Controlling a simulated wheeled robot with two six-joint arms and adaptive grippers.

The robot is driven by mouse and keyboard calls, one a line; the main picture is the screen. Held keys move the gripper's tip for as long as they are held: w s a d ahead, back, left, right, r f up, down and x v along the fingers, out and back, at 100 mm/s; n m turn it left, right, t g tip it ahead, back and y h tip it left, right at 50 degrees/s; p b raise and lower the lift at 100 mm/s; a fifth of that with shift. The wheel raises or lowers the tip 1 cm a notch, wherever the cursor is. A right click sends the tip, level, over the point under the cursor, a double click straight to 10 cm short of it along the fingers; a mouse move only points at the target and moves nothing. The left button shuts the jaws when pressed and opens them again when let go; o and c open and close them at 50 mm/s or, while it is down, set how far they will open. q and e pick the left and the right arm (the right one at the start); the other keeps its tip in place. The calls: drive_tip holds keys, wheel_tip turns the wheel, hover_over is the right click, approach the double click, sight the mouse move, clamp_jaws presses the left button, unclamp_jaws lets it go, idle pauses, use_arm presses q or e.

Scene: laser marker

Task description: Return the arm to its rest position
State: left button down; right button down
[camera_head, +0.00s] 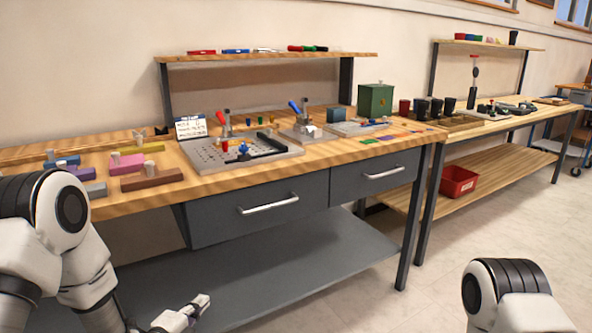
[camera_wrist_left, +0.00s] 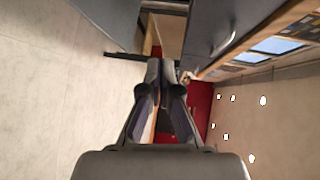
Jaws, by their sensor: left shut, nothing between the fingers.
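My left gripper (camera_head: 196,306) is low in front of the workbench, below the tabletop and near the grey lower shelf (camera_head: 270,285). It is shut and empty. In the left wrist view the two fingers of my left gripper (camera_wrist_left: 160,66) meet in the middle, with nothing between them. My right gripper is not in view; only part of my right arm shows at the lower right in the head view.
The workbench (camera_head: 340,165) has drawers (camera_head: 268,205) under its top. On it are a perforated plate (camera_head: 200,155), coloured blocks (camera_head: 150,179) and a green box (camera_head: 375,101). A second bench stands right, with a red bin (camera_head: 458,181) on its shelf. Floor in front is clear.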

use_arm(q)
drive_tip(key=s+d+f+n+g+y, duration=0.1)
drive_tip(key=s+f+n+g, duration=0.25)
drive_tip(key=s+f, duration=0.55)
drive_tip(key=s+f+n+g+y, duration=0.15)
drive_tip(key=s+f+g, duration=0.35)
drive_tip(key=f, duration=0.6)
drive_tip(key=s+a+f+n+g, duration=0.1)
drive_tip(key=s+f+n+g, duration=0.25)
drive_tip(key=s+n, duration=0.55)
drive_tip(key=s+a+f+n+g, duration=0.15)
drive_tip(key=s+n+g, duration=0.25)
drive_tip(key=s+n, duration=0.5)
wheel_tip(320, 180, up, 26)
drive_tip(key=s+m+y+p, duration=0.1)
drive_tip(key=m+p, duration=0.1)
drive_tip(key=p, duration=2.3)
drive_tip(key=shift+s+d+f+t+p, duration=0.2)
drive_tip(key=shift+s+t+p, duration=0.1)
drive_tip(key=shift+s+p, duration=0.1)
